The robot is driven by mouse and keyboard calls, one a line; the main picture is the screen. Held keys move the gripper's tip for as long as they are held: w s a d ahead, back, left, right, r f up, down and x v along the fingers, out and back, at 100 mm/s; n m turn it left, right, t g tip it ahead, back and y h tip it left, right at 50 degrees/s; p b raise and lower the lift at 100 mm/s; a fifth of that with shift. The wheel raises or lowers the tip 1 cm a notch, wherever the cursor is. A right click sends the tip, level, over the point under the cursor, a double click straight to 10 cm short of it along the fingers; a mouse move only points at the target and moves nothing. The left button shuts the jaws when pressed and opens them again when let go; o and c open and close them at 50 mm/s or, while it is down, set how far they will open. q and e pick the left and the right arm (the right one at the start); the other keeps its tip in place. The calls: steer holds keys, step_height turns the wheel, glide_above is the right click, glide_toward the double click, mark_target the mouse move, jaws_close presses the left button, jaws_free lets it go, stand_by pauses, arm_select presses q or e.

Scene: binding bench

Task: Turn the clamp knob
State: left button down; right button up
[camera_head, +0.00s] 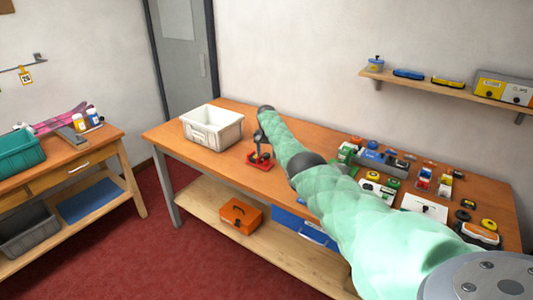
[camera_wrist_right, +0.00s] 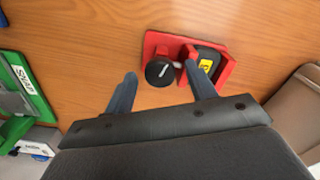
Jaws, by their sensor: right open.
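A small red clamp (camera_head: 258,167) sits on the orange wooden bench, right of the white bin. In the right wrist view the red clamp (camera_wrist_right: 151,44) has a round black knob (camera_wrist_right: 160,71) with a white mark on its top. Beside the knob, a dark block with a yellow label (camera_wrist_right: 206,64) sits between the red walls. My right gripper (camera_head: 261,142) is over the clamp, pointing down. In the wrist view its two fingers (camera_wrist_right: 161,76) are apart, one on each side of the knob, with nothing between them seen to be gripped. My left gripper is not in view.
A white bin (camera_head: 212,128) stands left of the clamp. Several small items and a grey tray crowd the bench's right part, behind my right arm. A green item (camera_wrist_right: 15,125) lies left of the gripper. Bare wood (camera_wrist_right: 80,40) surrounds the clamp.

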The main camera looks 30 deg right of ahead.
mark_target(266, 154)
steer(key=shift+r, duration=0.3)
step_height(266, 154, up, 2)
steer(key=shift+r+b, duration=0.1)
steer(key=shift+b, duration=0.2)
step_height(266, 154, up, 4)
steer(key=shift+f+b, duration=0.2)
steer(key=shift+b, duration=0.4)
steer(key=shift+r, duration=0.7)
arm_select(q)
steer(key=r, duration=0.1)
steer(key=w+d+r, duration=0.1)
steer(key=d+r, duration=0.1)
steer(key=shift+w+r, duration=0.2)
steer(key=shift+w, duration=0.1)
